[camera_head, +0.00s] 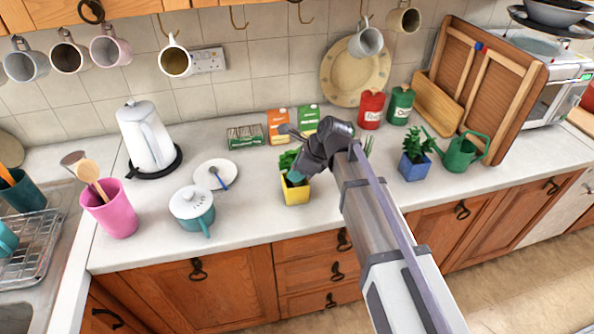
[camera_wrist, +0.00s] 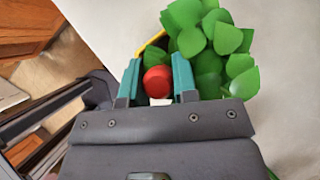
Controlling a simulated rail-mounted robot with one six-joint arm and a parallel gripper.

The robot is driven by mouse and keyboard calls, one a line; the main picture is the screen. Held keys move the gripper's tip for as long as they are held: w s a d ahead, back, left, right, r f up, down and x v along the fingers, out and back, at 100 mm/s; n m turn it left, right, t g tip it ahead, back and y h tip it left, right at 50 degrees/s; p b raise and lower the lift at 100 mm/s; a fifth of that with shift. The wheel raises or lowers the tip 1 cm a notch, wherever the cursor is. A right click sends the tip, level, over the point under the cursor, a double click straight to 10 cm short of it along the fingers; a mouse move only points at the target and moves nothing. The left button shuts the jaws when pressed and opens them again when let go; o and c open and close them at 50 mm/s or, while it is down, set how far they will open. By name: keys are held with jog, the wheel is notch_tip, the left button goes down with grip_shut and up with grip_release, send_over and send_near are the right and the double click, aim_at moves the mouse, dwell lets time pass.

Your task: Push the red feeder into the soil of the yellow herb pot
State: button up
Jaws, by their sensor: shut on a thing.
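The yellow herb pot (camera_head: 296,192) stands on the counter near its front edge, with green leaves above it. In the wrist view the leaves (camera_wrist: 212,50) fill the upper right, and a bit of the pot's yellow rim (camera_wrist: 150,42) shows behind the fingers. My gripper (camera_wrist: 157,82) is shut on the red feeder (camera_wrist: 157,80), whose rounded red end shows between the teal fingertips. In the head view my gripper (camera_head: 294,177) is at the pot's top, beside the leaves. The soil and the feeder's lower end are hidden, so I cannot tell whether it touches the soil.
A teal lidded pot (camera_head: 193,210) and a white saucer (camera_head: 215,174) are left of the herb pot. A blue pot with a plant (camera_head: 414,166) and a green watering can (camera_head: 461,153) stand right. Small boxes (camera_head: 279,125) stand behind.

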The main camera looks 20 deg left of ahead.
jog(key=shift+f, duration=0.3)
jog(key=o, duration=0.9)
jog(key=p+v, duration=0.8)
jog(key=v, duration=0.2)
jog(key=shift+d+r+p, duration=0.3)
jog(key=shift+p, duration=0.1)
